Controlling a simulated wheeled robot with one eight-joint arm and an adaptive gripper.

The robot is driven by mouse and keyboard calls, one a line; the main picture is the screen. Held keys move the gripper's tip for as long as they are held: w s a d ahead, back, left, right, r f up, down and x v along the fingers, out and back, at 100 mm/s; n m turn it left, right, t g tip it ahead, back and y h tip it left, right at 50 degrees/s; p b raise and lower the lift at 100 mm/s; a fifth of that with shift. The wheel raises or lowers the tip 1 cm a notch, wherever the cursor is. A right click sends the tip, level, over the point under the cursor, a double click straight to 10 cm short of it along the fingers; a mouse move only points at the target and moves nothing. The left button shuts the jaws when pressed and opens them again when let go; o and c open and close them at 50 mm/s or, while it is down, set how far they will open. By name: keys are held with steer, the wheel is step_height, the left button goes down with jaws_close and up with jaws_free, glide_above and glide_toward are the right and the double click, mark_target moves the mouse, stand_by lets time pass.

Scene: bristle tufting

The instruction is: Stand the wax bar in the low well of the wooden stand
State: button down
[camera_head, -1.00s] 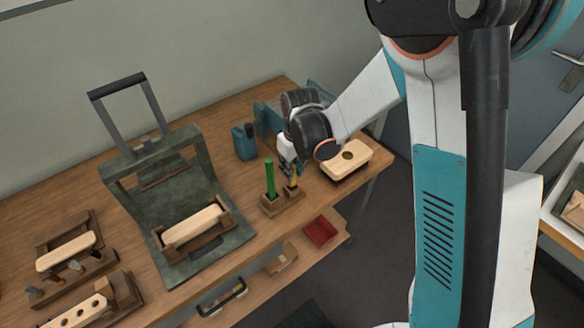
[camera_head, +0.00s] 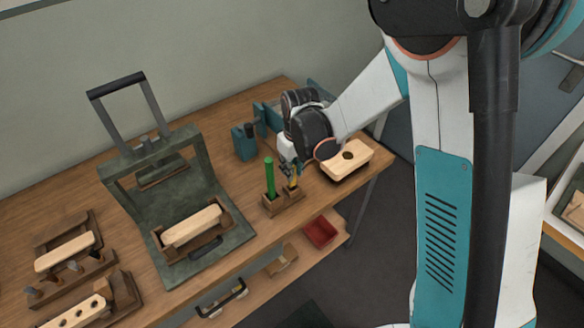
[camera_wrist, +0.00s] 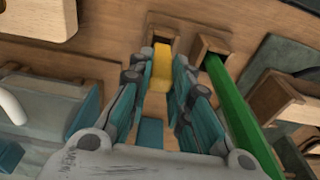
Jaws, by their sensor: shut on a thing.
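The yellow wax bar (camera_wrist: 162,65) is between my gripper's fingers in the wrist view. My gripper (camera_wrist: 160,88) is shut on it. The bar's far end is at the mouth of one well of the wooden stand (camera_head: 284,204); how deep it sits in that well I cannot tell. In the head view the bar (camera_head: 292,185) looks about upright above the stand, with my gripper (camera_head: 290,170) around its upper part. A green stick (camera_head: 269,178) stands in the stand's other well, beside the bar; it also shows in the wrist view (camera_wrist: 235,110).
A pale wooden block with a hole (camera_head: 348,160) lies right of the stand. A teal container (camera_head: 245,142) stands behind it. A dark green press (camera_head: 175,185) stands to the left. A red tray (camera_head: 320,232) is below the table's front edge.

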steer(key=shift+f, duration=0.25)
steer(key=shift+f+b, duration=0.35)
steer(key=shift+b, duration=0.15)
steer(key=shift+f+b, duration=1.2)
steer(key=shift+f, duration=0.1)
stand_by(0.4)
steer(key=c, duration=1.4)
jaws_free()
steer(key=o, duration=0.4)
steer(key=shift+r, duration=0.1)
steer(key=shift+r+p, duration=2.15)
steer(key=shift+r, duration=1.25)
